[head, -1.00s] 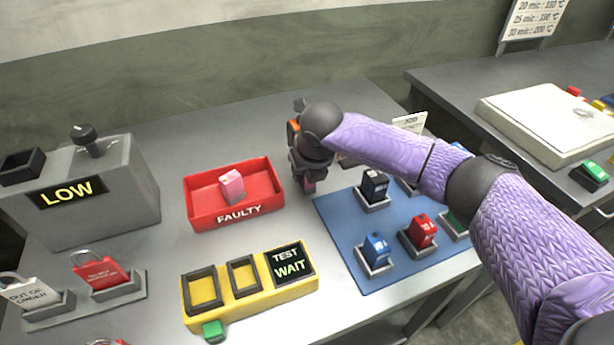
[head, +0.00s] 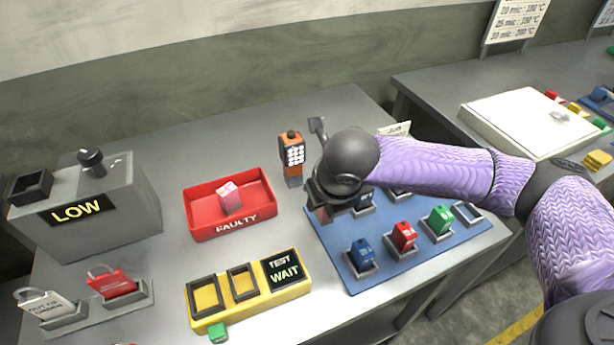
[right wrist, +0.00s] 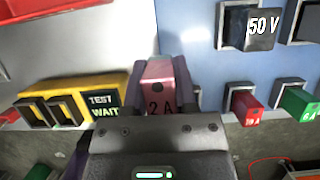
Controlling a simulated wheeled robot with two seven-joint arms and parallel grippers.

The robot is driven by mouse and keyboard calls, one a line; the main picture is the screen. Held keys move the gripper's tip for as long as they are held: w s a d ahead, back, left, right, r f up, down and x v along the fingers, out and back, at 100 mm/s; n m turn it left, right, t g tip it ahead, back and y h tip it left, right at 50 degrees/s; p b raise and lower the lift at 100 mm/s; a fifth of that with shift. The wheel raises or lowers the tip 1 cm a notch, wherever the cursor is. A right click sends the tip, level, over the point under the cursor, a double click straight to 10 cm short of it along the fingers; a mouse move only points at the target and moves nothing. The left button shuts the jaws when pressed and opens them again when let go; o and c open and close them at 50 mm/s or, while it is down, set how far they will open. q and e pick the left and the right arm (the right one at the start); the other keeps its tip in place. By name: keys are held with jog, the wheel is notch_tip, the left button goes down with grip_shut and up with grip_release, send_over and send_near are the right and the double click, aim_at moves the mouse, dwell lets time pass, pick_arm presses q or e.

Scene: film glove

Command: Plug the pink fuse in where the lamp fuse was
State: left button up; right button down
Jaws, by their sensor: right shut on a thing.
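My right gripper (head: 322,208) is shut on a pink fuse. In the right wrist view the held pink fuse (right wrist: 158,82), marked "2 A", sits between the fingers (right wrist: 158,92). In the head view the gripper is over the left edge of the blue mat (head: 352,275), and the held fuse is mostly hidden by it. A second pink fuse (head: 229,197) stands in the red FAULTY tray (head: 230,231). On the mat are blue (head: 361,253), red (head: 403,236) and green (head: 439,219) fuses in holders. An empty holder (head: 467,212) is at the mat's right. My left gripper is not in view.
A yellow test block (head: 250,308) reading WAIT has two empty frames (head: 206,297). An orange handheld device (head: 292,155) stands behind the tray. A grey LOW box (head: 90,210) and padlocks (head: 110,284) are at left. Bare table lies behind the tray.

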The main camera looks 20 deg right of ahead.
aim_at(325, 217)
jog(key=s+m+h, duration=0.1)
jog(key=m, duration=0.2)
jog(key=s+a+m+g+h, duration=0.1)
jog(key=m, duration=0.2)
jog(key=s+r+m+h, duration=0.1)
jog(key=m, duration=0.3)
jog(key=shift+a+g+h, duration=0.2)
jog(key=shift+g+h, duration=0.1)
notch_tip(325, 217, up, 5)
jog(key=a+m+g+y, duration=0.1)
jog(key=m+g, duration=0.2)
jog(key=m, duration=1)
jog(key=s+a+m+g+y, duration=0.1)
jog(key=m+g, duration=0.3)
jog(key=m, duration=0.9)
jog(key=shift+s+a+r+y, duration=0.2)
jog(key=shift+s+a+y, duration=0.15)
jog(key=shift+y, duration=0.45)
jog(key=shift+w, duration=0.1)
